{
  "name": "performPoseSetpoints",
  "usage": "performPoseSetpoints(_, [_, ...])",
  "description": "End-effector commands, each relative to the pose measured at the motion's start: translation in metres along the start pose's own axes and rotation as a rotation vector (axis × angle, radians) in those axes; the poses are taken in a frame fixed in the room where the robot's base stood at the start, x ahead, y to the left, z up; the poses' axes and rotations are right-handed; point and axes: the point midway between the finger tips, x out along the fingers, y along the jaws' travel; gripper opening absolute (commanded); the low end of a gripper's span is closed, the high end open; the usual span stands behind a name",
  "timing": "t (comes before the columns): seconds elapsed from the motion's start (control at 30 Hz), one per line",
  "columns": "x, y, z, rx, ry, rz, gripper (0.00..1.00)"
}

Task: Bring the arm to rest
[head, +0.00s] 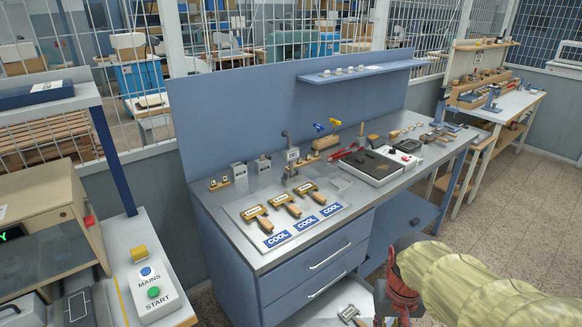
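My arm (475,285), in a pale yellow sleeve, comes in from the lower right. Its red and dark end (402,288) hangs in front of the workbench, to the right of the drawers, and runs down to the bottom edge of the picture. The fingers of my gripper do not show clearly there, so I cannot tell whether they are open or shut or hold anything. The arm appears apart from the bench top.
On the metal bench (355,203), several wooden-handled tools lie by blue COOL labels (277,239). A white tray unit (372,169) stands behind. A tool lies on a light surface (325,305) low in front. A MAINS/START box (149,290) is at left. Floor is clear at right (520,215).

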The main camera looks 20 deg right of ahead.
Motion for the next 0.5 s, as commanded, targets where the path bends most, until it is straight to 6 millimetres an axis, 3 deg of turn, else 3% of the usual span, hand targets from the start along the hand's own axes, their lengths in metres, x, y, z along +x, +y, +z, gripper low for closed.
performPoseSetpoints(0.03, [-0.017, -0.018, 0.004, -0.039, 0.051, -0.016, 0.13])
performPoseSetpoints(0.2, [-0.064, -0.063, 0.019, -0.169, 0.215, -0.069, 0.13])
performPoseSetpoints(0.4, [-0.117, -0.102, 0.035, -0.325, 0.390, -0.126, 0.13])
performPoseSetpoints(0.5, [-0.127, -0.114, 0.042, -0.373, 0.419, -0.145, 0.13])
